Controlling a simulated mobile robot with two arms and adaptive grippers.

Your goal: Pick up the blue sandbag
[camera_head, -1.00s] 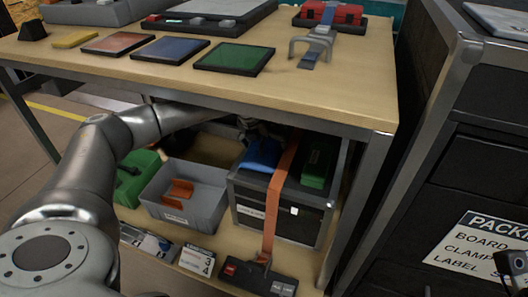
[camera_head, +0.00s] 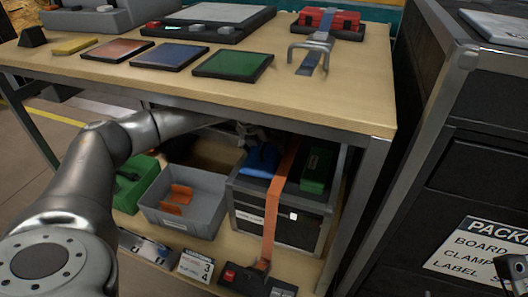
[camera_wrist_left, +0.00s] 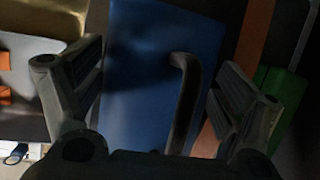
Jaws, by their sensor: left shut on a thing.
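The blue sandbag (camera_head: 260,160) lies on top of a black case (camera_head: 277,215) on the lower shelf, under the table. My left arm reaches in under the tabletop. My left gripper (camera_head: 250,132) is at the back of the sandbag, partly hidden in shadow under the table edge. In the left wrist view, the sandbag (camera_wrist_left: 150,75) fills the middle, with a dark curved handle (camera_wrist_left: 183,100) on it.
An orange strap (camera_head: 275,205) runs over the case beside the sandbag. A green case (camera_head: 318,170) lies right of the strap. A grey bin (camera_head: 205,218) stands to the left. The tabletop (camera_head: 345,105) is close above; its leg (camera_head: 357,210) stands right.

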